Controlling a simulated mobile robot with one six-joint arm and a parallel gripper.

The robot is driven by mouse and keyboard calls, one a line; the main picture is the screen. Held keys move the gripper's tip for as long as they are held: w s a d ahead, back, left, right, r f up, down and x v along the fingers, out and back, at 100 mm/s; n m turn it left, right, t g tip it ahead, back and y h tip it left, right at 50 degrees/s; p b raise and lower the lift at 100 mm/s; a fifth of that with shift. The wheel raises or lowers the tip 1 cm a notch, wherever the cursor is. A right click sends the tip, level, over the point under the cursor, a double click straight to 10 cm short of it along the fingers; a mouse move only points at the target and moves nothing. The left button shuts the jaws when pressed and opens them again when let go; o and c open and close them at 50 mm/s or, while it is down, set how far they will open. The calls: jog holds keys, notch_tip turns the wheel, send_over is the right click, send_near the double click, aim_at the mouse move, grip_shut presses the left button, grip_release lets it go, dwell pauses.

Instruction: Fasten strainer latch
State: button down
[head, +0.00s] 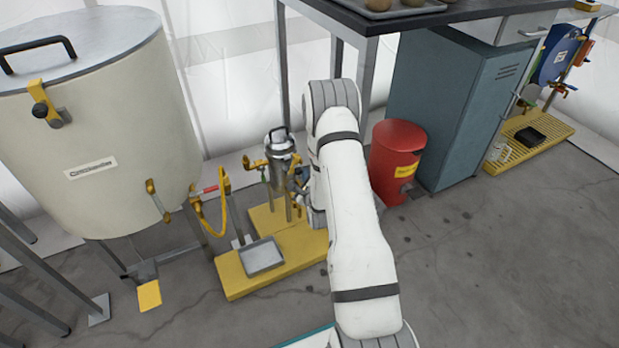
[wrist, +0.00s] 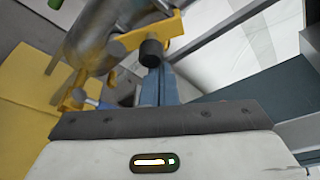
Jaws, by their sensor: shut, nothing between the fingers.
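The strainer is a small metal cylinder (head: 281,172) with a dark top handle, standing on thin legs over a yellow base. In the wrist view its metal body (wrist: 92,38) is at the upper left. A yellow latch bracket with a black knob (wrist: 151,52) is on its near side. My gripper (wrist: 159,76) is shut and empty, its narrow bluish fingers together just below the black knob. I cannot tell whether they touch it. In the head view my arm hides most of the gripper and the latch side of the strainer.
A large cream tank (head: 95,130) stands at the left, with a yellow hose (head: 222,205) beside it. A grey tray (head: 263,256) lies on the yellow base (head: 235,280). A red bin (head: 397,155) and a blue-grey cabinet (head: 450,105) stand right of my arm. The right floor is clear.

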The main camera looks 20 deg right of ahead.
jog(key=shift+s+a+r+b, duration=0.1)
jog(key=shift+a+r+b, duration=0.65)
jog(key=shift+a, duration=0.1)
jog(key=shift+a+r, duration=0.15)
jog(key=shift+a, duration=0.25)
jog(key=shift+d+r, duration=0.1)
jog(key=shift+d, duration=0.15)
jog(key=p, duration=0.2)
send_near(299, 171)
jog(key=s+d+f, duration=0.1)
jog(key=d+f, duration=0.1)
jog(key=d, duration=0.2)
jog(key=shift+s+a+r, duration=0.1)
jog(key=shift+a, duration=0.05)
